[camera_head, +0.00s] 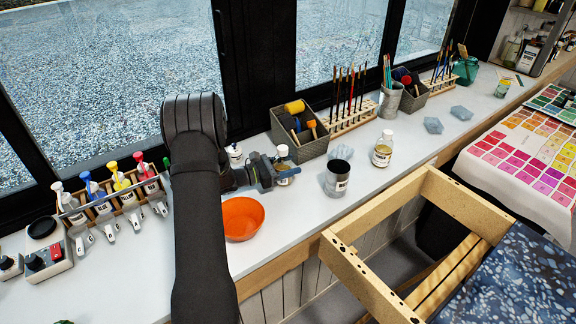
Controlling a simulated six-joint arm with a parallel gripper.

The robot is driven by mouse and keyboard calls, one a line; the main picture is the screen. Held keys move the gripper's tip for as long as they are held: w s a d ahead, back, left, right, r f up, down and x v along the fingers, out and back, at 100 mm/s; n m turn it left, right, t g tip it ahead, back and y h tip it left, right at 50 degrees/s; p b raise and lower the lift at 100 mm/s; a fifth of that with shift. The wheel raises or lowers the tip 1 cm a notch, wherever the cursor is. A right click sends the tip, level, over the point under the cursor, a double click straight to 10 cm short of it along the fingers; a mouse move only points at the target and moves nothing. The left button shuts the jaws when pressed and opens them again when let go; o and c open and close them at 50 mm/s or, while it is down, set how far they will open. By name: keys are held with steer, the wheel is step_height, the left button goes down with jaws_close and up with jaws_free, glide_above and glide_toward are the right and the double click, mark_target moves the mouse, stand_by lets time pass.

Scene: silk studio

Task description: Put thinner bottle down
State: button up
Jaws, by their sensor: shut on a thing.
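My gripper (284,174) reaches right from the black arm, low over the white counter (305,230). It is shut on the thinner bottle (283,153), a small upright bottle with a pale cap and a white label. The jaws cover much of its body. I cannot tell whether its base touches the counter. A similar bottle (382,150) with yellowish liquid stands further right.
An orange bowl (241,218) stands front left of the gripper. A dark-topped labelled can (337,180) stands to the right. A grey basket (312,143) is behind, and a white-lidded jar (235,153) is beside the arm. Counter between bowl and can is clear.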

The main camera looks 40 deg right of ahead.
steer(key=shift+f, duration=0.1)
steer(key=o, duration=1)
steer(key=shift+o, duration=0.2)
steer(key=v, duration=0.7)
steer(key=shift+a, duration=0.25)
